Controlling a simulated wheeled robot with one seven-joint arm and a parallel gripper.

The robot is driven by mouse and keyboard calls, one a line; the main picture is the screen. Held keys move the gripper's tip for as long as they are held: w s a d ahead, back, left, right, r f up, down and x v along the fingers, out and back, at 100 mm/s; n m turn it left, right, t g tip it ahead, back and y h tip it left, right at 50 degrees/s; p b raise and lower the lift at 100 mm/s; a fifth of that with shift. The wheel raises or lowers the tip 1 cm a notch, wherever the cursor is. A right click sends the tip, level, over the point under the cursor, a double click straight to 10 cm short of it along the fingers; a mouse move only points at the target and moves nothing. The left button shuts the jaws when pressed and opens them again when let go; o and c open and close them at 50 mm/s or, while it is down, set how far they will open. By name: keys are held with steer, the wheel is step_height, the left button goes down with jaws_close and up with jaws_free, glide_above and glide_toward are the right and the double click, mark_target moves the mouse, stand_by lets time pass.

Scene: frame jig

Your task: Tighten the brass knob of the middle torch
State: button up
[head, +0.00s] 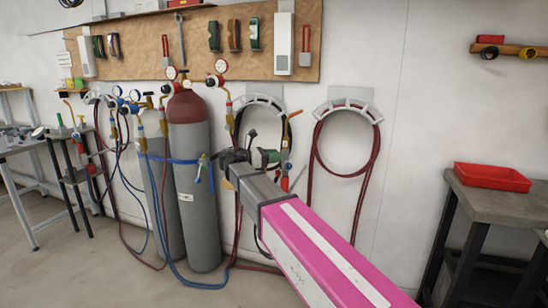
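My arm reaches up from the lower right, and my dark gripper (236,157) is at its end, in front of the wall beside the gas cylinders. Its fingers are small and dark here, so I cannot tell whether they are open or shut. A torch-like tool with an orange tip (296,114) shows behind and to the right of my gripper, partly hidden by the arm. I cannot make out a brass knob on it, nor tell which torch is the middle one.
A red-topped grey cylinder (193,190) with gauges and a blue strap stands left of my gripper. Hoses run to the floor. A coiled red hose hangs on a wall holder (346,106). A bench (512,203) with a red tray (492,180) stands at right.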

jaws_close()
steer(key=shift+m, duration=0.4)
steer(key=m+y, duration=0.1)
steer(key=m, duration=0.6)
steer(key=shift+r+m+y, duration=0.1)
steer(key=shift+m+y, duration=0.2)
steer(key=shift+y, duration=0.1)
steer(key=shift+o, duration=2.4)
jaws_free()
